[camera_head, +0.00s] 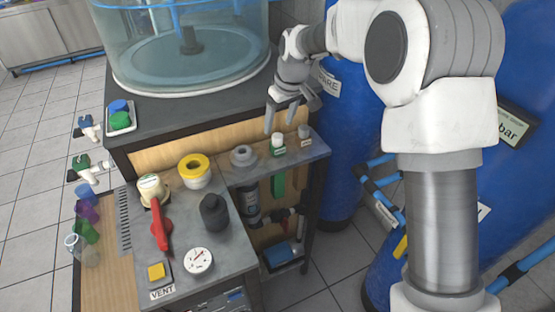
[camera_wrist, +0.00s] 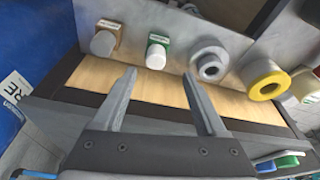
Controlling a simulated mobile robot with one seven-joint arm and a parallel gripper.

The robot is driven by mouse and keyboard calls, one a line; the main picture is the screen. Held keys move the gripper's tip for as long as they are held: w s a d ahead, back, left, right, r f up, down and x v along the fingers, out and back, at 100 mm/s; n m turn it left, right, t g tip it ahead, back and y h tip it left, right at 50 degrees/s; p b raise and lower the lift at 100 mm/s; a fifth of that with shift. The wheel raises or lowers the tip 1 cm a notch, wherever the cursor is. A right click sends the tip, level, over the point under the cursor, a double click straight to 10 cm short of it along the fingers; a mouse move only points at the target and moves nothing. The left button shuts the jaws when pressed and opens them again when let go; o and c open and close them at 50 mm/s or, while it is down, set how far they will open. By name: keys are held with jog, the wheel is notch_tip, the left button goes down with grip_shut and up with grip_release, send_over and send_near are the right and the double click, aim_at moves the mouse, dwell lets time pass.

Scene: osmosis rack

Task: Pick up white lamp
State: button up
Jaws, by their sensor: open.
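Two small pale lamps stand on the grey panel. One white lamp (camera_head: 278,141) sits on a green base and also shows in the wrist view (camera_wrist: 156,56). A second, greyer-white lamp (camera_head: 304,131) sits on a brown base and also shows in the wrist view (camera_wrist: 103,43). My gripper (camera_head: 282,115) is open and empty, above and behind the lamps in the head view. In the wrist view the white lamp on green lies just beyond the gap between my fingertips (camera_wrist: 159,76); nothing touches it.
A grey round knob (camera_head: 243,156) and a yellow ring knob (camera_head: 195,170) stand left of the lamps. A red lever (camera_head: 160,225) and black bottle-like piece (camera_head: 214,212) are nearer. A clear tank (camera_head: 190,55) stands behind, and blue cylinders (camera_head: 340,150) stand to the right.

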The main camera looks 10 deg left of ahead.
aim_at(278, 136)
jog(key=shift+w+d+x, duration=0.1)
jog(key=shift+d+x, duration=0.05)
jog(key=shift+x, duration=1.4)
jog(key=shift+w+d+x, duration=0.1)
jog(key=shift+d+x, duration=0.1)
jog(key=shift+x, duration=1.35)
jog(key=shift+c, duration=0.2)
jog(key=c, duration=1)
jog(key=shift+r, duration=0.2)
notch_tip(278, 136, up, 28)
jog(key=p, duration=0.3)
jog(key=shift+f, duration=0.1)
jog(key=shift+p, duration=0.4)
